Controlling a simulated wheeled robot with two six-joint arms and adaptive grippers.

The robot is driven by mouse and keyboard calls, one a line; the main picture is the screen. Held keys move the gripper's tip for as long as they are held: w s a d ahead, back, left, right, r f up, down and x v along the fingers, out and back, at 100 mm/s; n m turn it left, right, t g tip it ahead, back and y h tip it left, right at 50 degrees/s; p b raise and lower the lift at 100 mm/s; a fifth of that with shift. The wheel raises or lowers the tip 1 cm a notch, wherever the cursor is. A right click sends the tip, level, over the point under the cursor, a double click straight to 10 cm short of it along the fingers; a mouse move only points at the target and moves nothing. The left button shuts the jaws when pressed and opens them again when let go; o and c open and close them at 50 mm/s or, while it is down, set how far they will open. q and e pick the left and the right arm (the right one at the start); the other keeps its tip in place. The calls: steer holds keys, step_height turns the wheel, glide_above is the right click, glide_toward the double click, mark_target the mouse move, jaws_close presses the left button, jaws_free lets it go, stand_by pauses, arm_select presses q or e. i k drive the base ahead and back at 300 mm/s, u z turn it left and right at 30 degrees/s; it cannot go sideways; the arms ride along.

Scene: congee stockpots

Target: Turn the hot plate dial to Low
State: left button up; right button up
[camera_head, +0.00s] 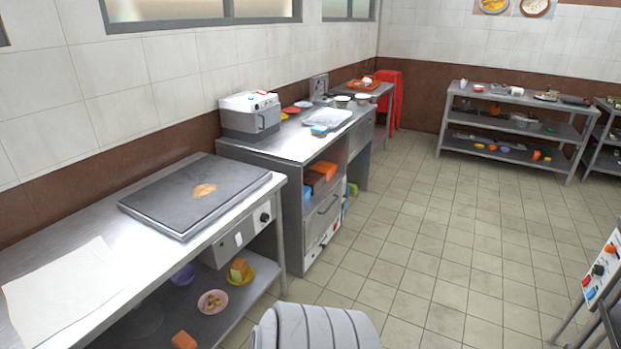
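The hot plate (155,200) is a dark flat slab on a steel counter at the left, with an orange-brown patch on top. Its dial (265,217) is a dark round knob on the front of the steel box under the slab, near its right end. A small white plate or switch (239,239) is to the left of the dial. The dial's markings are too small to read, so its setting cannot be told. Neither of my grippers is in view, and nothing touches the dial.
A white sheet (62,298) lies on the steel counter (130,245). Bowls with food (212,302) stand on the shelf below. A second counter (285,143) holds a grey appliance (250,115). Another control panel (602,268) is at the right edge. The tiled floor (440,240) is clear.

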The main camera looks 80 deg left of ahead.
mark_target(265, 217)
steer(key=u, duration=3.55)
